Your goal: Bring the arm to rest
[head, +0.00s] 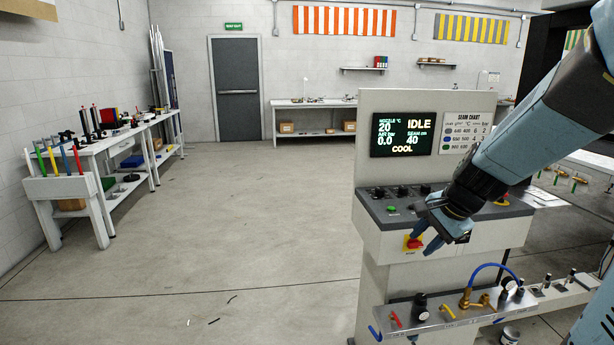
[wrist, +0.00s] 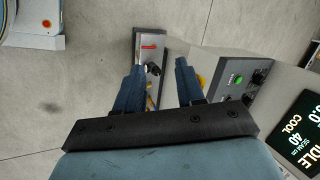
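My blue arm reaches in from the right of the head view, slanting down and to the left. My gripper (head: 424,241) hangs in front of the control console (head: 385,225), near a red and yellow switch (head: 413,242) on its front face. I cannot tell from the head view whether the gripper touches the console. In the wrist view the two blue fingers (wrist: 158,78) stand apart with nothing held between them. Behind the gap lie the floor and part of a grey panel with a red handle (wrist: 150,47).
The console's screen (head: 404,132) reads IDLE and COOL. Below my gripper is a metal shelf (head: 430,318) with valves and a blue hose. A white workbench (head: 105,146) with tools stands at the left. The floor (head: 230,215) between is clear, apart from small scraps.

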